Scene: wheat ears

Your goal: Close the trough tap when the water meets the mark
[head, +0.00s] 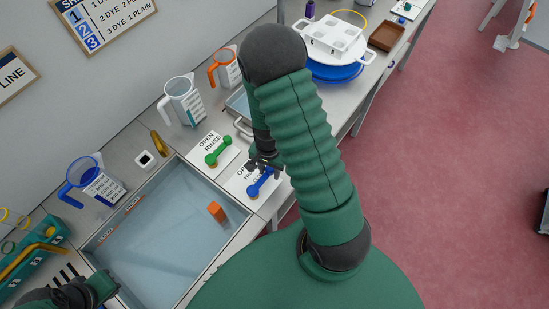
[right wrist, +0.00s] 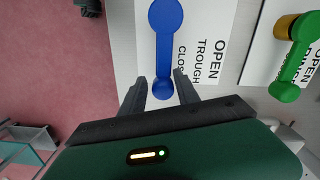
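The trough (head: 205,286) holds clear, pale blue water with an orange block (head: 216,211) in it. Small brown labels (head: 132,204) sit on its far left rim; I cannot read them or tell the water level against a mark. The blue tap lever (head: 263,183) stands on a white card by the trough's right corner. My right gripper (head: 262,165) is at this lever. In the right wrist view its open fingers (right wrist: 160,77) stand either side of the blue lever's (right wrist: 163,55) rounded end. My left gripper (head: 100,287) is at the bottom left, its fingers unclear.
A green rinse lever (head: 218,151) stands close beside the blue one. Clear, orange-handled and blue-handled jugs (head: 95,180) line the wall side. A teal rack (head: 35,255) is left of the trough. White and blue basins (head: 335,65) stand farther along the bench.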

